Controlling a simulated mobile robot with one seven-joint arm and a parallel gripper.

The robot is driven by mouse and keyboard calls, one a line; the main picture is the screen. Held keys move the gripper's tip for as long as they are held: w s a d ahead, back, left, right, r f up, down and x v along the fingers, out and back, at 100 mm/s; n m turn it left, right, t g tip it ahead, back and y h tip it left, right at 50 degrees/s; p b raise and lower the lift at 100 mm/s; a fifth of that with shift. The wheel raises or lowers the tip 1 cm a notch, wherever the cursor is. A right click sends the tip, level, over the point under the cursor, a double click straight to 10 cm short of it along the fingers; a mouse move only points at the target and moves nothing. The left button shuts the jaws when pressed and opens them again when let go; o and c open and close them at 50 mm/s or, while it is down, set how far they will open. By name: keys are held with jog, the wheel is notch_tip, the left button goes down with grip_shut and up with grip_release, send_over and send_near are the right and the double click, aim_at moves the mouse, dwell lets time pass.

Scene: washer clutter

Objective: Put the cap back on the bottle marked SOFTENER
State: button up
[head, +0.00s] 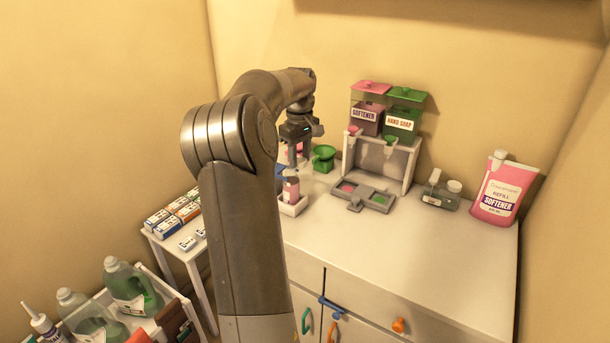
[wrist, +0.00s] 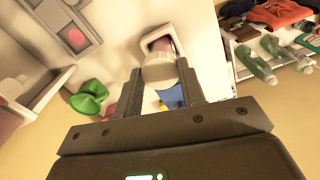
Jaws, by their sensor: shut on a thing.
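A small bottle with pink contents (head: 291,188) stands in a white square holder (head: 293,209) at the left end of the counter; its label is too small to read. My gripper (head: 288,168) is directly above it, pointing down. In the wrist view my gripper (wrist: 161,88) is shut on a round whitish cap (wrist: 158,72). The cap lies over the bottle's top, and part of the bottle (wrist: 160,44) shows beyond it inside the holder (wrist: 176,24). I cannot tell whether the cap is seated on the neck or just above it.
A green funnel (head: 323,157) stands close by on the right. Behind are dispensers marked SOFTENER (head: 366,116) and HAND SOAP (head: 401,124), with a grey drip tray (head: 357,192) in front. The counter's front is clear.

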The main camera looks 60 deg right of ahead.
jog(key=w+d+r, duration=0.2)
jog(key=w+r, duration=0.2)
jog(key=shift+w+a+f, duration=0.1)
jog(key=shift+a+f, duration=0.05)
jog(key=shift+f, duration=1.45)
jog(key=shift+a+f, duration=0.1)
jog(key=shift+f, duration=1.45)
jog(key=shift+f, duration=1)
dwell(0.5)
jog(key=o, duration=1.4)
jog(key=shift+r, duration=0.15)
notch_tip(320, 180, up, 7)
dwell(0.4)
dwell(0.5)
